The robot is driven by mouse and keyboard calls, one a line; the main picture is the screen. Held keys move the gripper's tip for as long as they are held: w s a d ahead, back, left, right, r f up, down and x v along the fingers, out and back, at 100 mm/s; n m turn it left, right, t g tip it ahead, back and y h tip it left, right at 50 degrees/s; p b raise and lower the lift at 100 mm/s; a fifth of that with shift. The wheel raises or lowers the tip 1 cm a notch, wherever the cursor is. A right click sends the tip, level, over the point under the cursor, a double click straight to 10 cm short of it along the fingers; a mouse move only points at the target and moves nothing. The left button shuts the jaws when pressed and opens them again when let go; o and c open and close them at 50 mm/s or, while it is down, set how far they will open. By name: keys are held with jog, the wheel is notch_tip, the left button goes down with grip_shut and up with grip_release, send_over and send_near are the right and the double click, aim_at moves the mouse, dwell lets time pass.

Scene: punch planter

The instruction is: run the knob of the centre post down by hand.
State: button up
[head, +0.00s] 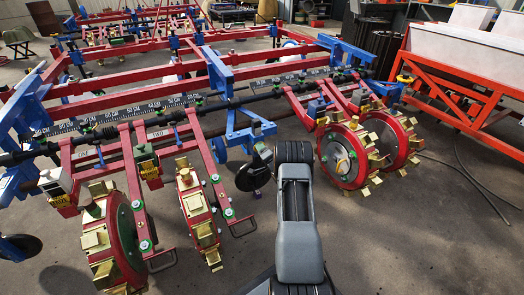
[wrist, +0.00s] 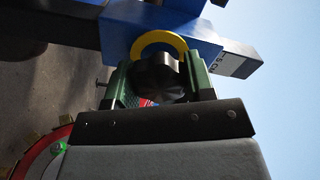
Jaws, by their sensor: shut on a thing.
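The black lobed knob (wrist: 158,84) shows in the middle of the wrist view. My gripper (wrist: 162,76) has its two green fingers on either side of the knob and is shut on it. A yellow ring (wrist: 160,41) shows behind the knob, against a blue frame part (wrist: 204,46). The lower side of the knob is partly hidden by the gripper's dark crosspiece. In the head view my arm reaches up to the middle of the planter, beside the blue centre post (head: 238,133). I cannot make out the knob or the fingertips there.
Red wheels with brass punches stand left (head: 124,238) and right (head: 343,153) of my arm. A black toolbar with a centimetre scale (head: 112,113) crosses the planter. A red-orange frame (head: 455,90) stands at the right. Bare floor (head: 400,240) lies at the lower right.

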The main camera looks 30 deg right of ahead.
jog(key=m+p, duration=0.1)
jog(key=m, duration=0.5)
jog(key=shift+m, duration=0.4)
dwell(0.4)
jog(key=o, duration=0.9)
jog(key=shift+s, duration=0.1)
jog(key=s+p, duration=0.1)
jog(key=s, duration=0.3)
jog(key=s+a+p, duration=0.1)
jog(key=s+p, duration=0.1)
jog(key=s, duration=0.3)
jog(key=s+a+p, duration=0.1)
jog(key=s+p, duration=0.1)
jog(key=s, duration=0.2)
jog(key=shift+s, duration=0.25)
